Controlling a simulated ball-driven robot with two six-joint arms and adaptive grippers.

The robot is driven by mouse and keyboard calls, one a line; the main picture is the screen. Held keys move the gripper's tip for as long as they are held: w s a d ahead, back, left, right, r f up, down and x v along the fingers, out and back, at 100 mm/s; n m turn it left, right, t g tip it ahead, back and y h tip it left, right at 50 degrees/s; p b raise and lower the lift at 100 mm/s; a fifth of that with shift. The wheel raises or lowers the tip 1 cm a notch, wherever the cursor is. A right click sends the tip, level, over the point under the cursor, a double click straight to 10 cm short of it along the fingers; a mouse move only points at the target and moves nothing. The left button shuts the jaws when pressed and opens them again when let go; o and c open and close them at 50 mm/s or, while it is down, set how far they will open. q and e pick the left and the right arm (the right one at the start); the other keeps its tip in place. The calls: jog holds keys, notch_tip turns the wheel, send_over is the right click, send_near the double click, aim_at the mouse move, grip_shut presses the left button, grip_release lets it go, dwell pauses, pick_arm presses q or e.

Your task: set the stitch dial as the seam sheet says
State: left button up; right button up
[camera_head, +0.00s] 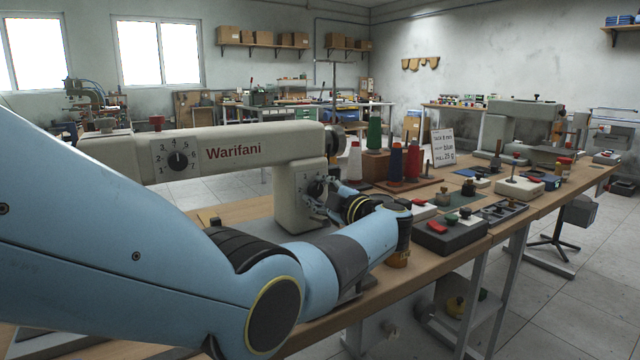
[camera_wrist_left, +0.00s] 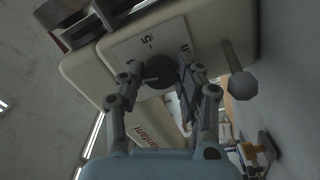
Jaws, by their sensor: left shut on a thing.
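The cream Warifani sewing machine (camera_head: 225,146) stands on the bench. A dark dial knob (camera_wrist_left: 158,72) sits on a pale marked plate (camera_wrist_left: 128,50) on its right-hand pillar; the same dial shows in the head view (camera_head: 316,186). My left gripper (camera_head: 328,203) is shut on this knob, a finger on each side in the wrist view. A 5 can be read on the plate; the pointer's setting is unclear. A second numbered dial (camera_head: 178,160) is on the machine's arm. The seam sheet (camera_head: 443,146) stands behind the spools; I read "blue" and "pull 25 g", the top line is small, perhaps 5 mm.
Green (camera_head: 374,132), blue (camera_head: 396,162) and red (camera_head: 412,162) spools stand right of the machine. A grey box with a red top (camera_head: 438,228) and an amber jar (camera_head: 399,246) are near the bench's front edge. Another machine (camera_head: 520,125) stands farther right.

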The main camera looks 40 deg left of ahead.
pick_arm(q)
jog(key=shift+f+m+p, duration=0.15)
jog(key=shift+m+p, duration=0.5)
jog(key=shift+m, duration=0.85)
jog(key=o, duration=1.1)
jog(key=shift+d, duration=0.1)
jog(key=shift+o, duration=0.2)
notch_tip(320, 180, up, 10)
jog(key=shift+w+d+f, duration=0.1)
jog(key=shift+f, duration=0.05)
jog(key=shift+r, duration=0.2)
